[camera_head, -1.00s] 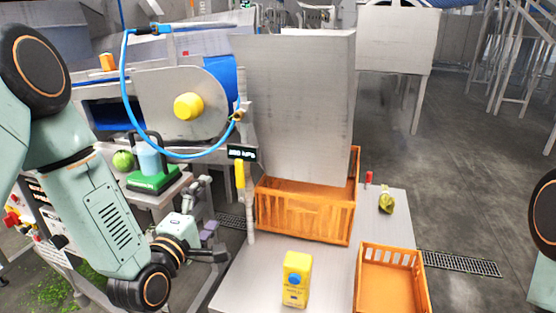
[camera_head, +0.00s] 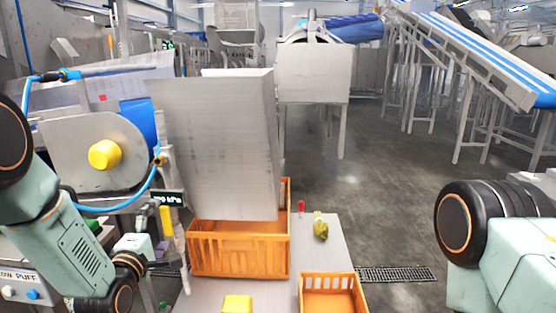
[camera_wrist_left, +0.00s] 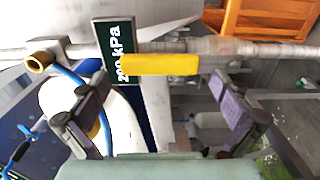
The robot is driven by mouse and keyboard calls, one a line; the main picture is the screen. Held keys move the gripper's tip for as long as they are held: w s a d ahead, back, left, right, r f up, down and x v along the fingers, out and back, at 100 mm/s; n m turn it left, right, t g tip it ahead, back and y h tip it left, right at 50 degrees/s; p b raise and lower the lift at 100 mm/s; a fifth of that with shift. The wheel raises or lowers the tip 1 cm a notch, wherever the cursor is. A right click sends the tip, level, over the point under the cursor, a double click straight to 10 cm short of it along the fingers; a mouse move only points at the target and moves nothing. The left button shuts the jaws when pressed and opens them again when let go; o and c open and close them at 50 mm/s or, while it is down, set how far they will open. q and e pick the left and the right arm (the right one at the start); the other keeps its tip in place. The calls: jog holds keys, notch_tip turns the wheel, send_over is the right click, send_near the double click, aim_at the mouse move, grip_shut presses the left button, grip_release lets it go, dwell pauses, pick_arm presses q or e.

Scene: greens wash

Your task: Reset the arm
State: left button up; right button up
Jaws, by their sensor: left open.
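My left arm (camera_head: 68,245), pale green with black joints, comes in from the left in the head view, bent down beside the machine. Its gripper is mostly hidden behind the wrist there. In the left wrist view my left gripper (camera_wrist_left: 155,98) shows two dark fingers spread wide apart with nothing held between them. A yellow valve handle (camera_wrist_left: 158,65) on a metal pipe lies past the fingertips, beside a black pressure display (camera_wrist_left: 118,65). My right arm (camera_head: 500,235) shows at the right edge of the head view; its gripper is not in view.
An orange crate (camera_head: 240,255) stands under a grey metal chute. A smaller orange crate (camera_head: 333,280) and a yellow carton (camera_head: 237,305) are at the table's front. A greenish item (camera_head: 321,227) lies on the table (camera_head: 330,255). A blue hose (camera_head: 110,208) loops near my left arm.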

dwell(0.4)
pick_arm(q)
jog(key=s, duration=1.2)
jog(key=shift+m, duration=0.8)
jog(key=w, duration=0.8)
jog(key=w+d+p, duration=0.1)
jog(key=w, duration=0.3)
jog(key=shift+w+d+r, duration=0.1)
jog(key=d+f+m+b, duration=0.1)
jog(key=d+f+m, duration=0.6)
jog(key=m, duration=0.9)
jog(key=shift+d+m+b, duration=0.3)
jog(key=shift+d+b, duration=0.05)
